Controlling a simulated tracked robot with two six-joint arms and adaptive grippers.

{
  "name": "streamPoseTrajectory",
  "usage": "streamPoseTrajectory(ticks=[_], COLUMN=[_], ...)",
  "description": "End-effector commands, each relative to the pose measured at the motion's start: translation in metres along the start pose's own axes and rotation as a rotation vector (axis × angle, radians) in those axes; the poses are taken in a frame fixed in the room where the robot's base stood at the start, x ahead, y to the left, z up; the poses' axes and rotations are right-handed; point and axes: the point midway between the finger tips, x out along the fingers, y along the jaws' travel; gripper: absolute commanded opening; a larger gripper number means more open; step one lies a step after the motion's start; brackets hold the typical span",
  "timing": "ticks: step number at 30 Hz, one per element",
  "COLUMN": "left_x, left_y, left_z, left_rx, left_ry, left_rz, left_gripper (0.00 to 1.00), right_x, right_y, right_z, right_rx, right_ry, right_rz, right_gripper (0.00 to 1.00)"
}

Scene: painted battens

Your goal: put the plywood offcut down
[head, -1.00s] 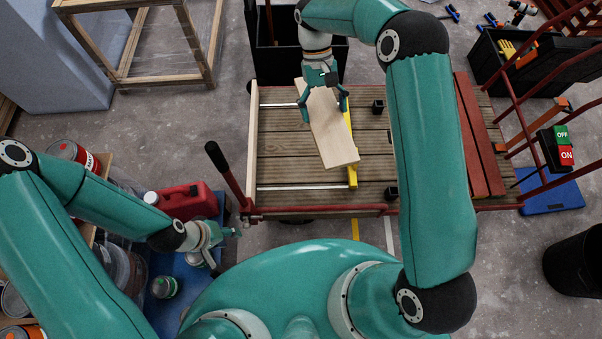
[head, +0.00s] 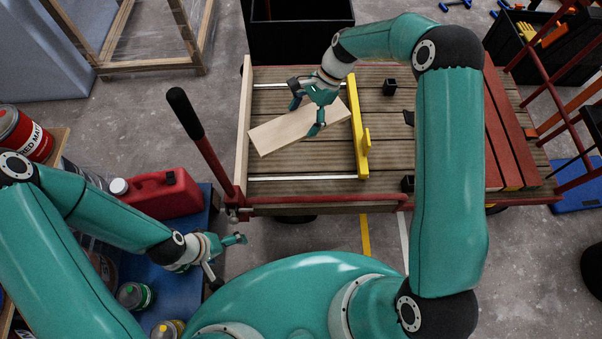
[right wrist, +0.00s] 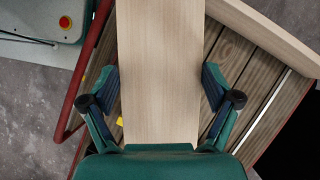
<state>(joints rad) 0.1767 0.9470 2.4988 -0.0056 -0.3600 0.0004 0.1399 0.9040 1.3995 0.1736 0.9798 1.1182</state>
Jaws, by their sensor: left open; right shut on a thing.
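The plywood offcut (head: 275,132) is a pale, flat board over the slatted cart deck (head: 295,192), slanting from lower left to upper right. My right gripper (head: 308,116) is shut on it across its width, near its right half. In the right wrist view the offcut (right wrist: 160,70) runs between the two fingers (right wrist: 160,95). I cannot tell whether the board touches the deck or hangs just above it. My left gripper (head: 227,260) is open and empty, low at the left, in front of the cart.
A yellow bar (head: 357,115) crosses two metal rails right of the offcut; a pale batten (head: 246,105) edges the deck at left. Small black blocks (head: 390,87) and red boards (head: 505,130) lie further right. A red lever (head: 205,150) and red canister (head: 160,193) stand left.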

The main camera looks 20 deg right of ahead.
Motion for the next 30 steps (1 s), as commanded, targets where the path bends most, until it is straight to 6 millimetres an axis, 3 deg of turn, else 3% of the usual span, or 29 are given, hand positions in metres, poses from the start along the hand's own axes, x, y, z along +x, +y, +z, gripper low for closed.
streamPoseTrajectory(ticks=[1,7,12,23,26,30], left_x=[0.028,0.061,0.069,0.068,0.072,0.082], left_y=[-0.01,-0.022,-0.025,-0.025,-0.026,-0.03], left_z=[0.0,-0.001,-0.001,-0.001,-0.001,-0.001], left_rx=[0.0,0.0,0.0,0.0,0.0,0.0], left_ry=[0.0,0.0,0.001,0.001,0.001,0.001], left_rz=[0.0,0.0,0.0,0.0,0.0,0.0], left_gripper=[1.0,1.0,1.0,1.0,1.0,1.0], right_x=[0.024,0.052,0.057,0.057,0.065,0.09], right_y=[-0.003,-0.015,-0.019,-0.019,-0.019,-0.018], right_z=[-0.017,-0.044,-0.052,-0.053,-0.058,-0.072], right_rx=[0.078,0.336,0.429,0.44,0.441,0.442], right_ry=[0.0,0.001,0.002,0.002,0.002,0.002], right_rz=[-0.046,-0.194,-0.247,-0.254,-0.252,-0.25], right_gripper=[0.43,0.43,0.43,0.43,0.43,0.43])
